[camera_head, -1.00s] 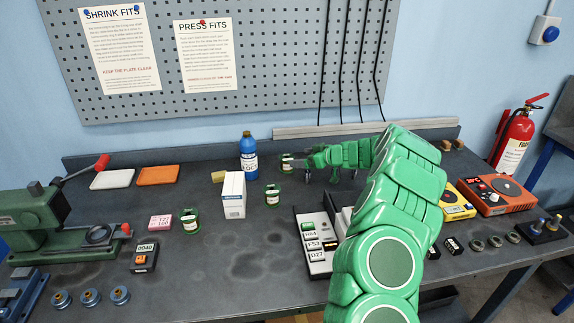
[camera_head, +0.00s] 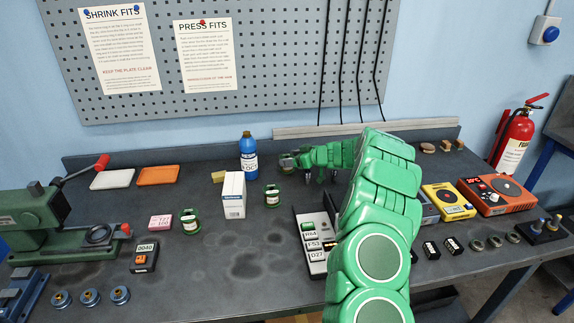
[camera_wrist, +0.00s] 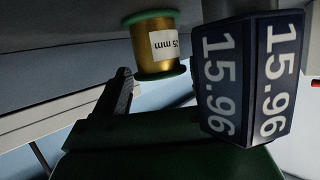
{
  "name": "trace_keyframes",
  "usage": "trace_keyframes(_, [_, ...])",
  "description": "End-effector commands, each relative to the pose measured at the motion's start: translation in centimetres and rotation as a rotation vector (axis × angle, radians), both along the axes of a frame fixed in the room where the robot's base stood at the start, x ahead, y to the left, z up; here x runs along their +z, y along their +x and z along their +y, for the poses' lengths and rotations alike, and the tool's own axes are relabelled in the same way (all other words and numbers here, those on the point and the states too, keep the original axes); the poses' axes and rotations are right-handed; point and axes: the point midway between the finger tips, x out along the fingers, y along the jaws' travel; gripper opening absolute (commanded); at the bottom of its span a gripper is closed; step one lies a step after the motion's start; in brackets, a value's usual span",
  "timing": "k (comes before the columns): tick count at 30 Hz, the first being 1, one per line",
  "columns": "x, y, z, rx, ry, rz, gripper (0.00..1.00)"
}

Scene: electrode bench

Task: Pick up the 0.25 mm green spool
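A spool with green flanges and gold-coloured wire (camera_wrist: 155,46) is in the wrist view, its label partly readable as "5 mm". It appears just beyond my fingertips, apart from the visible dark finger. My gripper (camera_wrist: 158,92) is open and empty. A dark block reading 15.96 (camera_wrist: 245,75) fills the right side, hiding any second finger; I cannot tell what it is fixed to. In the head view my gripper (camera_head: 293,161) is at the back of the bench, mostly covering a spool there. Two other green spools, one in the middle (camera_head: 272,195) and one further left (camera_head: 189,221), stand clear.
A white box (camera_head: 233,195) and a blue bottle (camera_head: 248,157) stand left of my gripper. A compartment tray (camera_head: 316,262) lies in front, partly behind my arm. A yellow device (camera_head: 448,203) and an orange hotplate (camera_head: 496,194) stand right. The front middle bench is clear.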

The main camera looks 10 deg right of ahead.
Motion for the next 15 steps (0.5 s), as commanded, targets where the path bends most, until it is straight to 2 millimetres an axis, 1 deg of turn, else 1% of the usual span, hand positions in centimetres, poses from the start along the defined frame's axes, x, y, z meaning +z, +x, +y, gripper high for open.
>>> trace_keyframes(1, [0.00,0.00,0.00,0.000,0.000,0.000,0.64])
trace_keyframes(2, [0.00,0.00,0.00,0.000,0.000,0.000,0.59])
trace_keyframes(12, [-0.01,-0.02,-0.01,0.000,0.000,0.000,0.08])
trace_keyframes(15, [0.01,0.00,0.00,0.000,0.000,0.000,0.08])
